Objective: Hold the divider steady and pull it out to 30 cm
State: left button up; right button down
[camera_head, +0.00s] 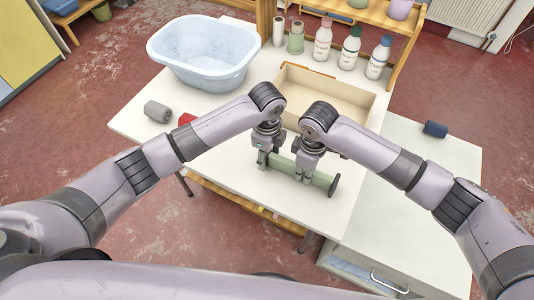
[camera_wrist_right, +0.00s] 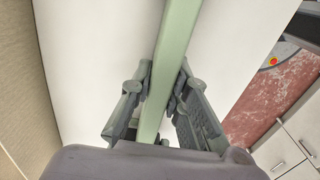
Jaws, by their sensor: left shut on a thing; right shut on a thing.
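The divider is a pale green bar (camera_head: 321,180) with a dark round end piece at its right, on the white table in front of the wooden tray. In the right wrist view the green bar (camera_wrist_right: 178,45) runs up between my fingers. My left gripper (camera_head: 263,162) is shut on the divider near its left end and partly hides it. My right gripper (camera_head: 302,174) is shut on it closer to the dark end. In the right wrist view my right gripper (camera_wrist_right: 162,92) has one finger on each side of the bar.
A wooden tray (camera_head: 347,101) stands just behind my grippers. A pale blue tub (camera_head: 204,80) is at the back left, with bottles (camera_head: 350,47) at the back right. A grey roll (camera_head: 158,112) lies at the left. The white table's (camera_head: 225,178) front left is clear.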

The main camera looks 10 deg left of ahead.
pick_arm(q)
grip_shut()
jog(key=a, duration=0.2)
jog(key=w+a, duration=0.1)
jog(key=a, duration=0.2)
jog(key=w+a, duration=0.1)
jog(key=a, duration=0.1)
jog(key=shift+w+a, duration=0.15)
jog(key=shift+a, duration=0.25)
jog(key=o, duration=1)
grip_release()
jog(key=shift+d, duration=0.1)
jog(key=shift+o, duration=0.2)
jog(key=shift+r, duration=0.1)
notch_tip(320, 180, up, 12)
